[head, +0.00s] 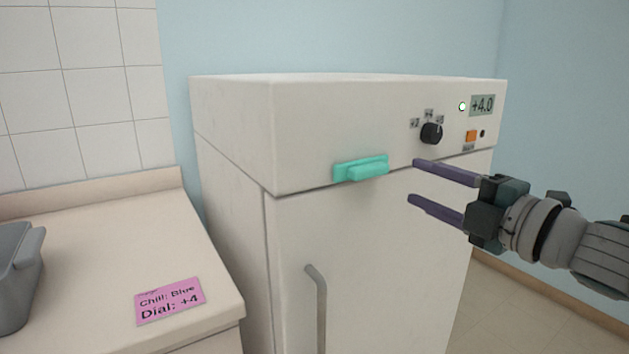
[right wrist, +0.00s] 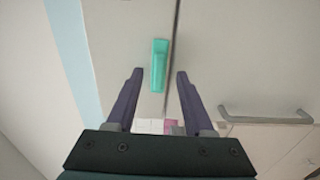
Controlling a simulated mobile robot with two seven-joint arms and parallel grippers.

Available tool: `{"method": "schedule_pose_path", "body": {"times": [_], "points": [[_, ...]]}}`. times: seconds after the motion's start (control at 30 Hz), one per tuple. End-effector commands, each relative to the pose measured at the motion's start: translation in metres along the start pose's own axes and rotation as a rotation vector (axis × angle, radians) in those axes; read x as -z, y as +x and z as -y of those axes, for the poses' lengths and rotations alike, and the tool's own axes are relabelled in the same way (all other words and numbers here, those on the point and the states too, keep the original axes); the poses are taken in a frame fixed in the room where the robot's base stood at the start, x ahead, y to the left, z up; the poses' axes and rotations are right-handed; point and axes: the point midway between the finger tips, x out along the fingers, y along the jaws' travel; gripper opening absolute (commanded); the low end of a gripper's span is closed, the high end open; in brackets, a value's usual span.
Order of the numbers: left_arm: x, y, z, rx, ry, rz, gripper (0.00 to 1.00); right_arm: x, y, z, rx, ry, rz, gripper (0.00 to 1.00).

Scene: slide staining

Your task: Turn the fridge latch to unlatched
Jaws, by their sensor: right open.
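The fridge latch (head: 362,168) is a teal bar on a teal plate, lying across the lower edge of the fridge's upper panel, above the door seam. It is roughly horizontal in the head view. In the right wrist view the latch (right wrist: 159,66) lies ahead, between the lines of my two fingers and beyond their tips. My right gripper (head: 413,181) is open and empty, to the right of the latch and apart from it. Its purple fingers also show in the right wrist view (right wrist: 160,74). My left gripper is not in view.
The white fridge (head: 235,130) has a door handle (head: 318,305), a black dial (head: 431,133), an orange switch (head: 471,136) and a display (head: 482,105) reading +4.0. A counter (head: 90,275) at left holds a pink note (head: 170,301) and a grey bin (head: 18,280).

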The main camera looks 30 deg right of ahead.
Motion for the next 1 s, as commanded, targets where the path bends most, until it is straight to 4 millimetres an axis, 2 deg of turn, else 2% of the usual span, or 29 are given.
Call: {"method": "schedule_pose_path", "body": {"times": [0.1, 0.23, 0.8, 0.93, 1.0], "points": [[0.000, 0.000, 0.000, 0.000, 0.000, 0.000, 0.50, 0.000, -0.015, 0.001, 0.002, 0.002, 0.000, 0.53], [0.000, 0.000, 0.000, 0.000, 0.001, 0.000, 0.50, 0.000, -0.023, 0.000, 0.000, 0.001, -0.001, 0.53], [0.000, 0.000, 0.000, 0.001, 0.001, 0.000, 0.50, 0.001, -0.025, 0.000, 0.001, 0.006, 0.003, 0.53], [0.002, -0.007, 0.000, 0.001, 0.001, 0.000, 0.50, 0.005, -0.028, 0.004, 0.037, 0.097, 0.064, 0.53], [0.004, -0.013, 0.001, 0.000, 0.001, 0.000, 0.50, 0.011, -0.033, 0.010, 0.086, 0.211, 0.139, 0.53]]}}
